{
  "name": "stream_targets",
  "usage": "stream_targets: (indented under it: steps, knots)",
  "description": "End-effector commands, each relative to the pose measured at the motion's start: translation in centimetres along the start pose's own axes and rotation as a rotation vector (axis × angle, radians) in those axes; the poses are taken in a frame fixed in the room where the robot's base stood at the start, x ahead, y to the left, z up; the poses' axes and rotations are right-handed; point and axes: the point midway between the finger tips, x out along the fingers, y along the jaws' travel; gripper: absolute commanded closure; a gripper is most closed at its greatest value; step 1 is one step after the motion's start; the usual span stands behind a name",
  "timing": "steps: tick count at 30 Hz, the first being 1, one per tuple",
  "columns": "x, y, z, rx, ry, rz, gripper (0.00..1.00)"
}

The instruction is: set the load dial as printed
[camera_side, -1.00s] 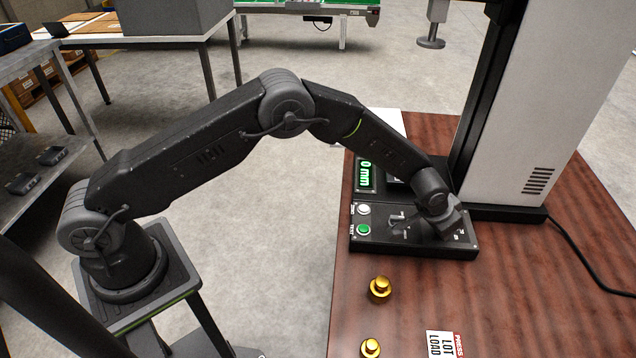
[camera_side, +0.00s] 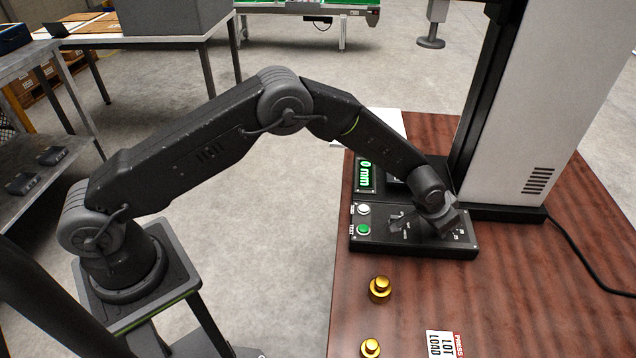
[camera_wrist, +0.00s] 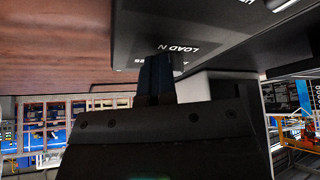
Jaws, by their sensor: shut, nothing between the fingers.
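The black control panel (camera_side: 375,240) lies on the wooden table in the side view, with a white button (camera_side: 363,209), a green button (camera_side: 363,230) and a small grey switch (camera_side: 397,222). My gripper (camera_side: 440,228) is shut and empty over the right part of the panel. The load dial is hidden behind my gripper, so its setting cannot be read. In the wrist view the panel (camera_wrist: 215,22) shows the words "LOAD N" close beyond my gripper (camera_wrist: 155,62).
A tall white machine column (camera_side: 545,100) stands at the right. Two brass weights (camera_side: 380,289) (camera_side: 370,348) stand on the table in front of the panel. A black cable (camera_side: 590,275) runs along the right.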

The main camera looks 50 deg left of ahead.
Motion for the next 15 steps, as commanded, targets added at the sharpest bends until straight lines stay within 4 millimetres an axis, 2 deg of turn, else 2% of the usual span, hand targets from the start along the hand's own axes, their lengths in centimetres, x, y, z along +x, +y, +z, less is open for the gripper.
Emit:
stream_targets:
  steps: [1,15]
  knots:
    - [0.5,-0.6,0.8,-0.005,-0.019,-0.005,1.00]
    - [0.5,-1.9,0.8,-0.005,-0.021,-0.006,1.00]
